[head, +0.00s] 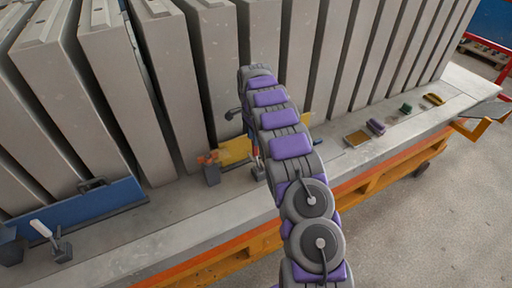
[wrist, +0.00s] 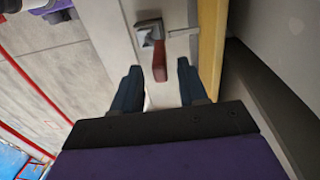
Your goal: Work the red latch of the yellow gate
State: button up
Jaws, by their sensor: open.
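The red latch handle (wrist: 159,62) shows in the wrist view, rising from a grey metal latch body (wrist: 149,31) on the pale ledge. The yellow gate (wrist: 212,40) runs along the right of the latch there. In the head view the yellow gate (head: 234,151) stands low at the feet of the grey panels, partly behind my arm. My gripper (wrist: 158,79) is open, its two dark fingers apart, with the red handle's end between or just beyond the tips. I cannot tell whether they touch. In the head view my arm mostly hides the latch.
A grey block with orange-red pieces on top (head: 210,168) stands left of the yellow gate. A blue gate (head: 85,212) and a white-handled latch (head: 55,240) are at far left. Tall grey panels (head: 120,95) stand behind.

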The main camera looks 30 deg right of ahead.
aim_at(256, 153)
jog(key=f, duration=0.5)
jog(key=shift+s+d, duration=0.2)
jog(key=shift+d+f, duration=0.2)
jog(key=shift+d, duration=0.25)
jog(key=shift+a, duration=0.4)
jog(key=shift+c, duration=0.2)
jog(key=shift+a+r, duration=0.15)
jog(key=shift+a, duration=0.45)
jog(key=c, duration=0.6)
jog(key=shift+d, duration=0.45)
grip_shut()
